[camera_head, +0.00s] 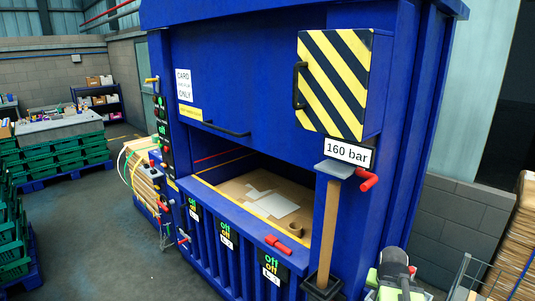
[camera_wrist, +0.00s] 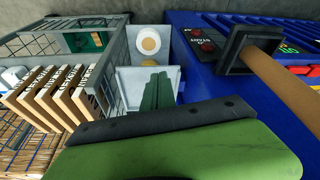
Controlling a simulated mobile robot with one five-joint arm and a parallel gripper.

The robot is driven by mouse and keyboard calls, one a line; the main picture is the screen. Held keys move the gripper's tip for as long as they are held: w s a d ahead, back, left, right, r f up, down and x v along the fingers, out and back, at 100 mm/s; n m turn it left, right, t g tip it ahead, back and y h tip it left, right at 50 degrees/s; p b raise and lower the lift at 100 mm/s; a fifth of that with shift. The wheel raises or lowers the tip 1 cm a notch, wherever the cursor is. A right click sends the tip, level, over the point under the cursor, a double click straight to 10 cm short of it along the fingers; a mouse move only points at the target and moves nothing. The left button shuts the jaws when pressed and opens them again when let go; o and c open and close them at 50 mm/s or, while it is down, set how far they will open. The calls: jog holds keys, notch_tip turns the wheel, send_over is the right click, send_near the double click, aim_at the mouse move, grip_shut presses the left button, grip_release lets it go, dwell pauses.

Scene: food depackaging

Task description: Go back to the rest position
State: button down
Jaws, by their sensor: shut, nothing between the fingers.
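My gripper (camera_wrist: 158,92) shows in the wrist view as dark green fingers, close together with nothing between them. They are over or in front of a pale grey bin (camera_wrist: 128,82); I cannot tell how far above it they are. The green and black gripper body fills the bottom of that view. In the head view, green and grey parts of my arm (camera_head: 394,272) show at the bottom right, beside the blue machine. The fingertips cannot be made out there.
The blue baler (camera_head: 250,70) stands close in front, its opening holding cardboard. A wooden post (camera_head: 328,235) rises in a black bracket at its front; the post also shows in the wrist view (camera_wrist: 285,80). A wire-sided cart (camera_wrist: 98,42) is at left. Floor (camera_head: 110,250) at left is clear.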

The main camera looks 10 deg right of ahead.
jog(key=w+a+f+n+b, duration=0.2)
jog(key=w+a+f+b, duration=0.25)
jog(key=a+f, duration=0.45)
jog(key=s+a+f+n+g+y+b, duration=0.1)
jog(key=s+a+f+n+b, duration=0.1)
jog(key=a, duration=0.7)
jog(key=s+a+f+n+g+y+b, duration=0.1)
jog(key=s+a+f+n+b, duration=0.2)
jog(key=a+b, duration=0.3)
jog(key=a+f, duration=0.1)
jog(key=a, duration=0.1)
jog(key=shift+a+f+g, duration=0.35)
jog(key=shift+a+g, duration=0.05)
